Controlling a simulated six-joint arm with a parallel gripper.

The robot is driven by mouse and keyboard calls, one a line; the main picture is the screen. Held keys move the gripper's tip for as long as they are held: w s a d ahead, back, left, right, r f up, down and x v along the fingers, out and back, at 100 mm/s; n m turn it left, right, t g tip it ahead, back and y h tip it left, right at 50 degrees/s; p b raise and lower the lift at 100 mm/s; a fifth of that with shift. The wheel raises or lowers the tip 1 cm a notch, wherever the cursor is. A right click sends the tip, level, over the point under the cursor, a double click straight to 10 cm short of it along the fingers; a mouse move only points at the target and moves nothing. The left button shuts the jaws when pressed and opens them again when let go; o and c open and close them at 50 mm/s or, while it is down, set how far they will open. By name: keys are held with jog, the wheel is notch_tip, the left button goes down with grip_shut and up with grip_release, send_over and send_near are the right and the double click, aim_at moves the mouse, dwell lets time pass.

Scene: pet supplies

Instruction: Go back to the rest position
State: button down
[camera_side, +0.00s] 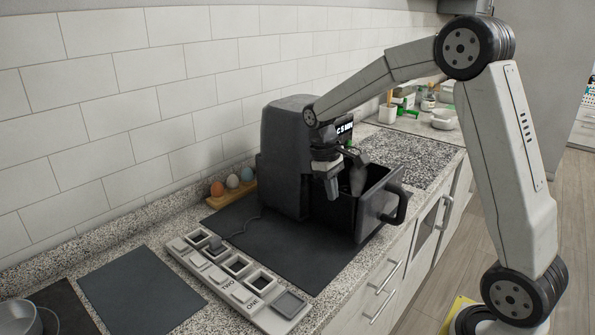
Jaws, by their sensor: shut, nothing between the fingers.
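My gripper (345,187) hangs at the end of my arm, over the open drawer (378,222) of a dark appliance that looks like an air fryer (288,165). It is shut with nothing in it. The fingertips point down near the drawer's opening; I cannot tell whether they dip below its rim. The drawer is pulled out to the right and its handle (396,208) faces outward. My arm reaches in from the right, bent at a high elbow. The inside of the drawer is mostly hidden.
Egg-like balls (233,181) sit on a wooden holder by the tiled wall. A cup (388,112) and bowls (443,120) stand at the back. A pan (20,315) is front left.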

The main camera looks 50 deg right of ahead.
jog(key=s+a+f+t, duration=0.5)
jog(key=s+a+f, duration=0.2)
jog(key=s+a, duration=0.4)
jog(key=shift+s+a, duration=0.25)
jog(key=shift+a, duration=0.3)
dwell(0.7)
